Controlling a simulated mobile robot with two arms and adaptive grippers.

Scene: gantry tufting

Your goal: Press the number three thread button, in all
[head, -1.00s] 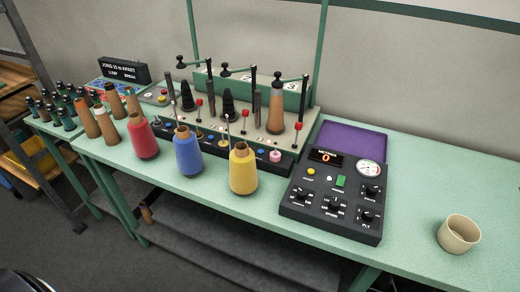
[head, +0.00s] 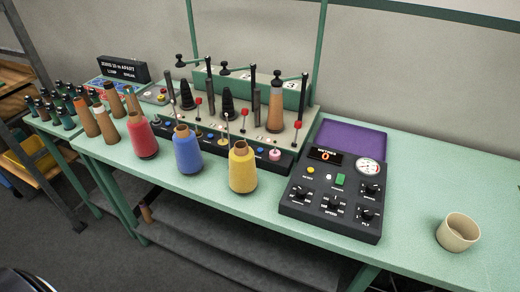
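The thread machine (head: 303,120) stands at the back middle of the table, with a green back rail (head: 292,90) that bears number plates. A brown cone (head: 275,108) stands at its right end, and black cones (head: 228,103) stand to the left of it. Small coloured buttons run along its dark front edge, among them a blue one (head: 260,149); their labels are too small to read, so I cannot tell which is number three. A pink round piece (head: 275,154) sits near the right end. Neither of my grippers is in view.
Red (head: 142,138), blue (head: 187,152) and yellow (head: 242,170) cones stand in front of the machine. A black control box (head: 325,222) with knobs and a gauge, a purple mat (head: 350,136) and a beige cup (head: 457,232) are to the right. The table between box and cup is clear.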

